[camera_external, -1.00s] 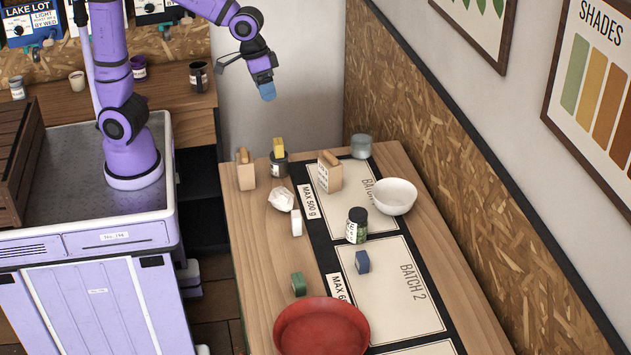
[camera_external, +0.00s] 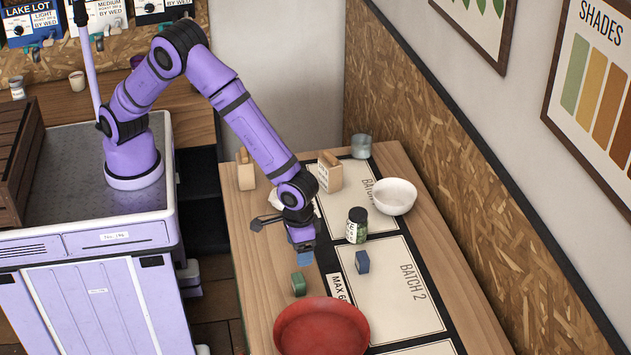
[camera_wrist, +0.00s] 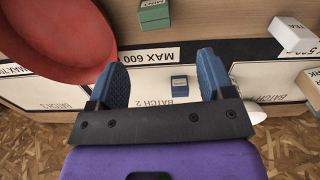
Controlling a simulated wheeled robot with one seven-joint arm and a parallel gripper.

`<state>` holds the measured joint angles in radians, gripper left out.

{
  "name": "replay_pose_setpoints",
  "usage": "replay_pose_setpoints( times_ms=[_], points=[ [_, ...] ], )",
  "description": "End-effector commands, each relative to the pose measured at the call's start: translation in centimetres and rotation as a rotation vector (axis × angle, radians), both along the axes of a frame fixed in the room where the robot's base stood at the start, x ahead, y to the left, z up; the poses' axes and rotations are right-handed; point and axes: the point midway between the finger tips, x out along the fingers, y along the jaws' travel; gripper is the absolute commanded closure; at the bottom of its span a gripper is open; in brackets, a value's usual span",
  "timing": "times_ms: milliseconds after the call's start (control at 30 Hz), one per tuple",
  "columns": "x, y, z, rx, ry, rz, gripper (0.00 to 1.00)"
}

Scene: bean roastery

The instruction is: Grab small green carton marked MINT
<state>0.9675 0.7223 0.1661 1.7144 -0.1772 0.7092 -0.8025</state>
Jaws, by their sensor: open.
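The small green carton (camera_external: 298,284) lies on the wooden table just behind the red bowl in the outside view. In the wrist view the green carton (camera_wrist: 154,13) is at the top edge, with a partly cut-off label that seems to read MINT. My gripper (camera_external: 304,260) is above the table, a little behind the green carton. In the wrist view its two blue fingers (camera_wrist: 159,75) are spread wide with nothing held. A small blue carton (camera_wrist: 179,86) shows on the mat between the fingers, well below them. It also shows in the outside view (camera_external: 362,262).
A red bowl (camera_external: 321,330) stands close to the green carton. A dark jar (camera_external: 357,225) and a white bowl (camera_external: 395,196) stand on the mats. A white TEA carton (camera_wrist: 292,34) lies right of the green one. Open wood lies left of the green carton in the outside view.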

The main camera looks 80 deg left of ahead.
Motion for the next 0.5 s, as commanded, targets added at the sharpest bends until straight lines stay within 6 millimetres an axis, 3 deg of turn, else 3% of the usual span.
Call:
replay_pose_setpoints(
  times_ms=[133,267,500],
  points=[
    [-0.6,-1.2,-1.7,0.012,0.003,0.0,0.26],
    [-0.7,-1.3,-2.6,0.013,0.003,0.002,0.26],
    [-0.7,-1.2,-5.9,0.014,0.004,0.0,0.26]
  ],
)
